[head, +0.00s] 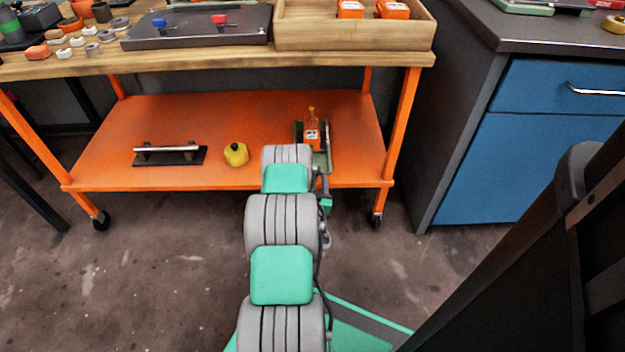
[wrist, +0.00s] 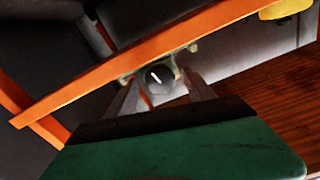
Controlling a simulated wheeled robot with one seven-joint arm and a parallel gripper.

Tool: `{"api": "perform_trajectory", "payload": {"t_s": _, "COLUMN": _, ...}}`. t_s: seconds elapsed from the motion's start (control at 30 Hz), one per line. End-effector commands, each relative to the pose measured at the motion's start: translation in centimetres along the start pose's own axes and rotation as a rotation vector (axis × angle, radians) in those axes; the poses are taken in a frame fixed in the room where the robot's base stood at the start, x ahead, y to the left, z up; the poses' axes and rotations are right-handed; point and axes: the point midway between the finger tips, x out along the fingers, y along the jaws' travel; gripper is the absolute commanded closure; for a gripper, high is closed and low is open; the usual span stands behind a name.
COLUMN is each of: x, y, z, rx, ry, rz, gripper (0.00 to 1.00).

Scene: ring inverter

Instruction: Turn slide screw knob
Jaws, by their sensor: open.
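The slide screw unit (head: 312,138) stands on the orange lower shelf, with an orange block on a grey-green base. Its front end is hidden behind my arm in the head view. In the wrist view, a round dark grey knob (wrist: 159,77) with a white mark shows at the orange shelf edge. My gripper (wrist: 160,88) is open, with one finger on each side of the knob in the picture. I cannot tell whether the fingers touch it or how deep it sits between them. The gripper is hidden behind my arm in the head view.
The orange shelf (head: 180,115) also holds a yellow knobbed object (head: 236,154) and a black plate with a bar handle (head: 170,154), both left of the unit. The wooden top (head: 90,67) overhangs the shelf. A blue-fronted cabinet (head: 530,165) stands to the right.

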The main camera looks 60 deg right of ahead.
Motion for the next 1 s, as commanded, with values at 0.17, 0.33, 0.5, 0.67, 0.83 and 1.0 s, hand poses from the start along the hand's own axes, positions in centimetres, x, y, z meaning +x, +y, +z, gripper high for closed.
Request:
{"api": "perform_trajectory", "payload": {"t_s": 0.17, "x": 0.01, "y": -0.03, "z": -0.02, "rx": 0.0, "ry": 0.0, "rz": 0.0, "gripper": 0.38}}
{"api": "perform_trajectory", "payload": {"t_s": 0.33, "x": 0.01, "y": -0.04, "z": -0.02, "rx": 0.0, "ry": 0.0, "rz": -0.001, "gripper": 0.51}}
{"api": "perform_trajectory", "payload": {"t_s": 0.5, "x": 0.01, "y": -0.05, "z": -0.02, "rx": 0.0, "ry": 0.0, "rz": -0.001, "gripper": 0.65}}
{"api": "perform_trajectory", "payload": {"t_s": 0.67, "x": 0.01, "y": -0.05, "z": -0.02, "rx": 0.0, "ry": 0.0, "rz": -0.001, "gripper": 0.78}}
{"api": "perform_trajectory", "payload": {"t_s": 0.83, "x": 0.01, "y": -0.05, "z": -0.02, "rx": 0.0, "ry": 0.0, "rz": -0.001, "gripper": 0.92}}
{"api": "perform_trajectory", "payload": {"t_s": 1.0, "x": 0.0, "y": -0.05, "z": -0.02, "rx": 0.0, "ry": 0.0, "rz": -0.001, "gripper": 1.0}}
